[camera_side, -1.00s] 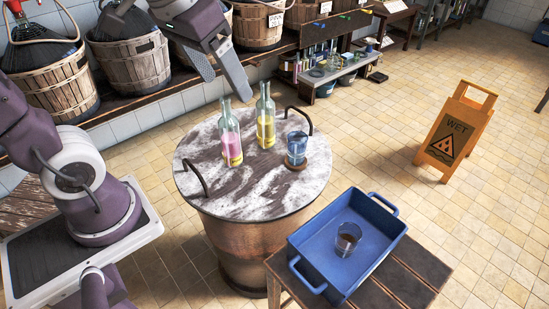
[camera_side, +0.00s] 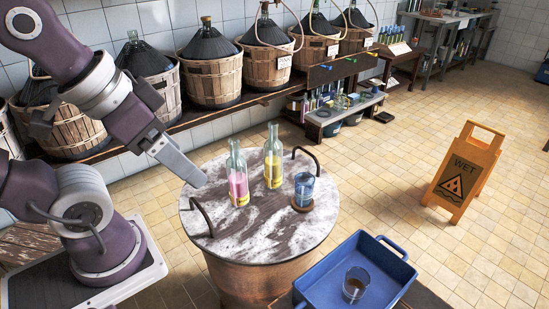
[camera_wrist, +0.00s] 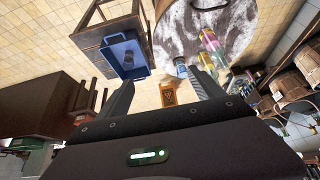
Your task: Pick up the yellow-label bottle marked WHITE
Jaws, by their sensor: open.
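Two clear glass bottles stand upright on the marble-topped barrel table (camera_side: 235,245). One holds pink liquid (camera_side: 238,185) and stands at the left. The other holds yellow liquid (camera_side: 273,165) and stands just behind it to the right. Both have yellow near the base; label words are too small to read. My gripper (camera_side: 190,172) is open and empty, left of the bottles and apart from them. In the wrist view, my gripper's fingers (camera_wrist: 158,82) are spread wide. The pink bottle (camera_wrist: 209,40) shows there beyond the right finger.
A blue cup (camera_side: 304,186) stands on a round coaster right of the bottles. Curved metal handles (camera_side: 203,218) rise from the table's edge. A blue tray (camera_side: 335,285) holds a glass (camera_side: 356,283). Basketed demijohns (camera_side: 212,75) line the wall shelf. A WET sign (camera_side: 464,172) stands at right.

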